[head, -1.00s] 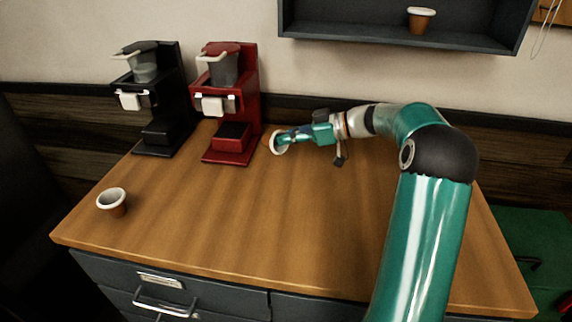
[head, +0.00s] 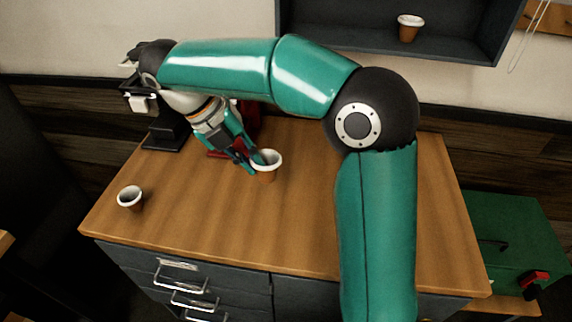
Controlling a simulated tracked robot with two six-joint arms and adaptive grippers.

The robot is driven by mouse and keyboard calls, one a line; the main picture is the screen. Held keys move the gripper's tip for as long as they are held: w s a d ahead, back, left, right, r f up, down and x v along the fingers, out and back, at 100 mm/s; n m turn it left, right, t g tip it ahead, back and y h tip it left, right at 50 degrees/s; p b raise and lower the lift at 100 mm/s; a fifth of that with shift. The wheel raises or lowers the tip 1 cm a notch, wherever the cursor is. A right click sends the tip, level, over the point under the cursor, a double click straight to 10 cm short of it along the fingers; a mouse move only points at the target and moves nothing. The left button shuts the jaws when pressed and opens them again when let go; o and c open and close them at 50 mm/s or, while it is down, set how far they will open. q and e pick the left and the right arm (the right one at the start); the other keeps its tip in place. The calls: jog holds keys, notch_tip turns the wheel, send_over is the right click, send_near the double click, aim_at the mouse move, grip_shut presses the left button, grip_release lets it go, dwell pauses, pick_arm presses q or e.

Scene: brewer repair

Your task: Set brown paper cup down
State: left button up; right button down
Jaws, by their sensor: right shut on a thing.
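A brown paper cup (head: 266,174) with a white rim is upright at the middle of the wooden counter, in front of the red brewer. My right gripper (head: 252,165) is shut on this cup from its left side, fingers pointing down and to the right. The cup's base looks at or very close to the counter top; I cannot tell whether it touches. My left gripper is not in view.
Another brown cup (head: 130,198) stands at the counter's left. A third cup (head: 409,28) is on the wall shelf (head: 440,48). My right arm hides most of the red brewer (head: 250,118) and part of the black brewer (head: 166,135). The counter's front and right (head: 300,225) are clear.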

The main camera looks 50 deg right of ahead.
notch_tip(320, 180, up, 4)
jog(key=shift+w+d+f+n+t+h, duration=0.1)
jog(key=shift+w+d+n+t+h, duration=0.05)
jog(key=shift+n+t+h, duration=0.45)
jog(key=shift+w+n, duration=0.1)
jog(key=shift+n, duration=0.2)
jog(key=b, duration=0.1)
send_near(268, 214)
jog(key=shift+x, duration=2.15)
jog(key=c, duration=1.2)
grip_release()
jog(key=shift+c, duration=0.2)
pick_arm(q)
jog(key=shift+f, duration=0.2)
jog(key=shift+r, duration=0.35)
pick_arm(e)
jog(key=v, duration=1.2)
jog(key=shift+s, duration=0.25)
